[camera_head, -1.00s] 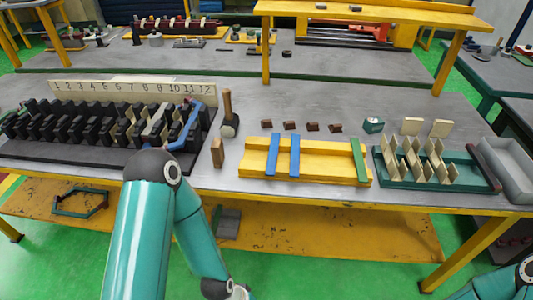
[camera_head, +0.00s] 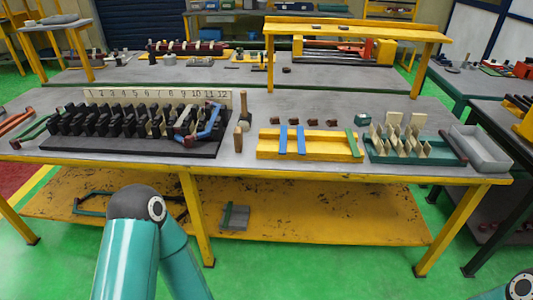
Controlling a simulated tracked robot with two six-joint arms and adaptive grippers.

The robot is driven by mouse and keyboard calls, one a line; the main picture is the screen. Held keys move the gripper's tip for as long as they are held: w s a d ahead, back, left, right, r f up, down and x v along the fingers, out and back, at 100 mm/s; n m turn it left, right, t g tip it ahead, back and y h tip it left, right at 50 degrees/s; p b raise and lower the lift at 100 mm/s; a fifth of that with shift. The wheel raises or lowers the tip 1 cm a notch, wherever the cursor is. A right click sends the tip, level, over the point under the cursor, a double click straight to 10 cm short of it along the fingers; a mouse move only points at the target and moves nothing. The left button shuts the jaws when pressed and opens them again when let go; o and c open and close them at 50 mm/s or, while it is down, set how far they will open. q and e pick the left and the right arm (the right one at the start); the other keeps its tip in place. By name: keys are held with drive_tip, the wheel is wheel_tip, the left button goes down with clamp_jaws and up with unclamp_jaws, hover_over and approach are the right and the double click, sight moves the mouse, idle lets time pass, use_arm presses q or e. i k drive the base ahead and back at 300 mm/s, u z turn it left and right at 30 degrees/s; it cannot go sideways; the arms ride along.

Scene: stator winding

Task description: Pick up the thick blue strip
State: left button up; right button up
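Two blue strips lie across a yellow tray (camera_head: 331,155) on the workbench, right of centre. The left blue strip (camera_head: 283,140) and the right blue strip (camera_head: 301,140) stand side by side with a small gap. I cannot clearly tell which one is thicker. A green strip (camera_head: 352,143) lies across the right end of the same tray. Only teal links of my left arm show at the bottom left, and a corner of my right arm at the bottom right. Both grippers are out of the picture, and nothing covers the strips.
Left of the tray are a black slotted stator block (camera_head: 150,148) with a numbered board (camera_head: 158,98), a mallet (camera_head: 243,110) and a wooden peg (camera_head: 238,139). Several brown pieces lie behind the tray. A green rack (camera_head: 408,157) and grey bin (camera_head: 480,149) stand right. A yellow shelf (camera_head: 320,215) is below.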

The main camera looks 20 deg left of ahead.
sight(284, 129)
drive_tip(key=u, duration=0.45)
drive_tip(key=k, duration=0.15)
drive_tip(key=u, duration=0.4)
drive_tip(key=i, duration=0.9)
drive_tip(key=u, duration=0.05)
